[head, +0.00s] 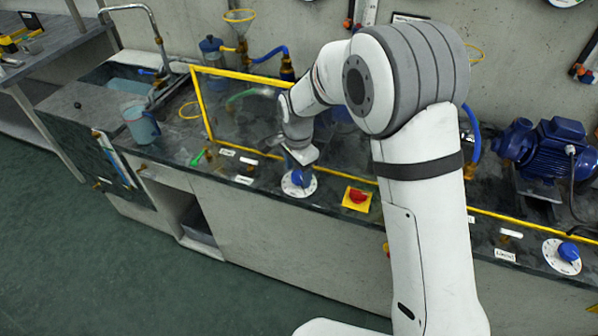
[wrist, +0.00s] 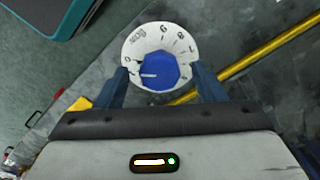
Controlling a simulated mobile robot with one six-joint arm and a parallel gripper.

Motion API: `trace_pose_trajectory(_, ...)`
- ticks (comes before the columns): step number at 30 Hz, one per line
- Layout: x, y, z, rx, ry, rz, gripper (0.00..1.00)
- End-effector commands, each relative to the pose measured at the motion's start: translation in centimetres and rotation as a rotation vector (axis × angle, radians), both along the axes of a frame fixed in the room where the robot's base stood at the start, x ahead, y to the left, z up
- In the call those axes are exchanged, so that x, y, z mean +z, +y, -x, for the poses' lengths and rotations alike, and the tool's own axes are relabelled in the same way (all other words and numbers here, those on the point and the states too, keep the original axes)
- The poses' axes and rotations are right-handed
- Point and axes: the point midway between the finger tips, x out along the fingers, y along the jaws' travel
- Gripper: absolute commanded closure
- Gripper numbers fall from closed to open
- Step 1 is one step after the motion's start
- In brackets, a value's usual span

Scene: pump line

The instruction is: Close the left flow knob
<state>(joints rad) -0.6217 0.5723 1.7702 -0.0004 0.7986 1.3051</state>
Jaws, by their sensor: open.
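The left flow knob (head: 297,178) is a blue knob on a white round dial at the bench's front edge in the head view. In the wrist view the blue knob (wrist: 158,70) sits on the numbered white dial (wrist: 158,38), its white pointer line toward the left of the picture. My gripper (wrist: 161,78) is open, one dark blue finger on each side of the knob. In the head view my gripper (head: 300,160) is right over the knob and hides part of it. I cannot tell whether the fingers touch it.
A red knob on a yellow plate (head: 357,199) is just right of the dial. A second blue knob (head: 568,251) on a white dial is at far right. A yellow frame (head: 205,105) and a blue pump (head: 550,145) stand on the bench. A jug (head: 141,122) stands left.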

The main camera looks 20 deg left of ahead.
Motion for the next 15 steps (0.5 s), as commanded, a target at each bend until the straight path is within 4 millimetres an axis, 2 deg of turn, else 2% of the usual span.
trace_pose_trajectory(9,5.4,0.0,-0.1,0.000,-0.005,-0.003,0.36)
trace_pose_trajectory(15,6.8,0.0,0.0,0.000,-0.002,-0.001,0.36)
